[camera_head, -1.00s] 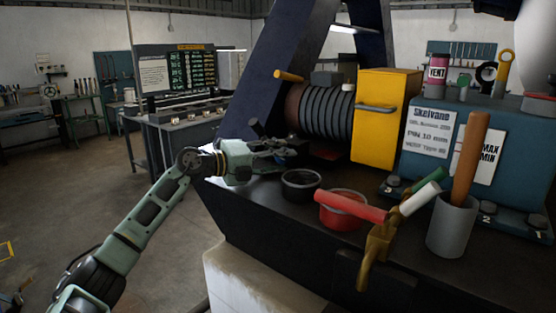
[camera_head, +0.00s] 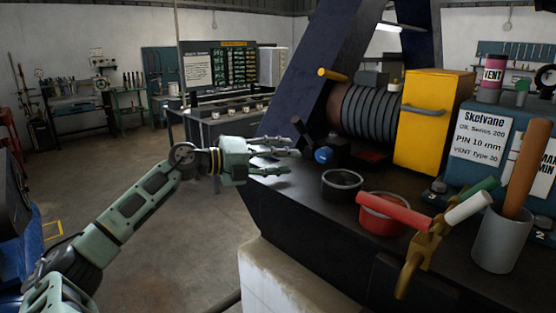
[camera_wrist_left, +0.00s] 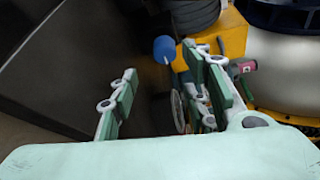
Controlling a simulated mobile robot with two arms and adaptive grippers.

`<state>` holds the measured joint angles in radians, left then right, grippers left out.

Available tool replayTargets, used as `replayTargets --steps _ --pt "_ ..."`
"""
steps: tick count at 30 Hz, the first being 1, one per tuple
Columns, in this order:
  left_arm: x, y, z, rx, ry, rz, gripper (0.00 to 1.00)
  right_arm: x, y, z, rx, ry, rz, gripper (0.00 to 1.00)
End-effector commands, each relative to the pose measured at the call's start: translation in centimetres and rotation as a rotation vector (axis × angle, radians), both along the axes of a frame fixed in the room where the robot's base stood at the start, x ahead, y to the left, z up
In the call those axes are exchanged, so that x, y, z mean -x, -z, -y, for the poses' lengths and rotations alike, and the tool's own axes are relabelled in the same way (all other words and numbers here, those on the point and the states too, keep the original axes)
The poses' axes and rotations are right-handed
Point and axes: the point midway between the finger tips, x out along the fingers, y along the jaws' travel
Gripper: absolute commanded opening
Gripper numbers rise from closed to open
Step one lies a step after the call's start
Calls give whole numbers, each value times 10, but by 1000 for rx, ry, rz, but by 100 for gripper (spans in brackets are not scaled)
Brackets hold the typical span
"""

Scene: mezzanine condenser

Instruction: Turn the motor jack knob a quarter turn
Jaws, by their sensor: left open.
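A blue round knob (camera_head: 323,155) sits low on the dark machine bed, in front of the ribbed motor (camera_head: 365,111). I cannot tell for sure whether it is the motor jack knob. It also shows in the left wrist view (camera_wrist_left: 164,48), beyond the fingers and between their tips. My left gripper (camera_head: 282,157) is open and empty, just left of the blue knob with a gap between them. Its spread fingers show in the left wrist view (camera_wrist_left: 165,82). My right gripper is not in view.
A black bowl (camera_head: 341,185), a red bowl (camera_head: 385,221) and a red-handled brass tool (camera_head: 412,258) lie right of the gripper. A grey cup (camera_head: 493,240) stands further right. A yellow box (camera_head: 432,128) is beside the motor. Open floor lies left.

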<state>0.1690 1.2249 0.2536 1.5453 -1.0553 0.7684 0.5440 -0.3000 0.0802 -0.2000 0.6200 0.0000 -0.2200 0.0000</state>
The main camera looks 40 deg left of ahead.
Motion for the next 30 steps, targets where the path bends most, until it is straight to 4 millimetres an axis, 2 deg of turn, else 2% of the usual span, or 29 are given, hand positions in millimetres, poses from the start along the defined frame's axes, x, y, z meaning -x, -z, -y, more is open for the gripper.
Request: replayTargets --steps 8,30 --pt "10 -2 -4 -2 1 0 43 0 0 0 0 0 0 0" --pt "10 -2 -5 -2 0 1 43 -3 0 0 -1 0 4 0"
